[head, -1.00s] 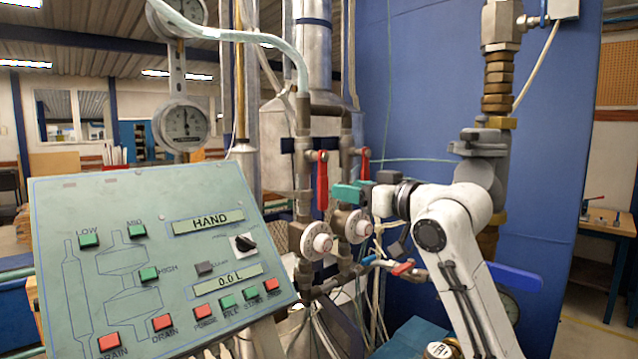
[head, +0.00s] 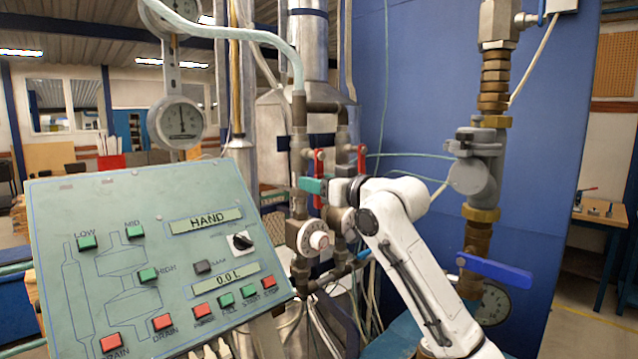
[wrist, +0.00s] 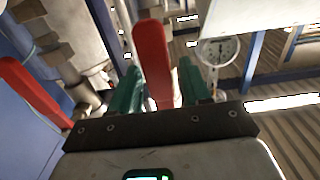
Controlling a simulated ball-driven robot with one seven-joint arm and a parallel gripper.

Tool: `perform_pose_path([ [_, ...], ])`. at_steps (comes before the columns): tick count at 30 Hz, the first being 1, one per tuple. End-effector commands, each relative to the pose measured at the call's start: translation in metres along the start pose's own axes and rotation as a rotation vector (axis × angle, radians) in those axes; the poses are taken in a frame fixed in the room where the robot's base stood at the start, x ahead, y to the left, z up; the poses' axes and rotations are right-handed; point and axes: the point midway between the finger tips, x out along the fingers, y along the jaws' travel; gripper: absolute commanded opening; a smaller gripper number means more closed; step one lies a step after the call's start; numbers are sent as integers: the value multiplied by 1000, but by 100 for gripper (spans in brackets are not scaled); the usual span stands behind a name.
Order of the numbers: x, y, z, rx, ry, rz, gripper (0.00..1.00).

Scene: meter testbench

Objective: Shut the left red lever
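The left red lever (head: 319,165) stands upright in the head view, on the left of two vertical pipes. My gripper (head: 311,185) is at this lever, coming from the right, and its green finger crosses the lever's middle. In the wrist view, the left red lever (wrist: 152,65) lies between the two green fingers of my gripper (wrist: 160,90). The fingers are apart, with a gap on at least the right side; contact on the other side is unclear. The right red lever (head: 362,158) is also upright, and it shows at the left of the wrist view (wrist: 35,92).
Two round pale knobs, the nearer one (head: 317,240) in clear sight, sit below the levers. A green control panel (head: 130,205) stands at the left front. A dial gauge (head: 180,122) is above it. A blue valve handle (head: 494,271) is at the right on a brass pipe.

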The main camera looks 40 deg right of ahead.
Motion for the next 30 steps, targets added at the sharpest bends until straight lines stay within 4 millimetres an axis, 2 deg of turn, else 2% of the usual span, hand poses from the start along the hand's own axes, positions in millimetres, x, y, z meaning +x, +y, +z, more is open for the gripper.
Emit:
perform_pose_path([
  [2, 0, 0, 0, 0, 0, 0, 39],
  [14, 0, 0, 0, 0, 0, 0, 0],
  [30, 0, 2, 1, -37, -1, 1, 0],
])
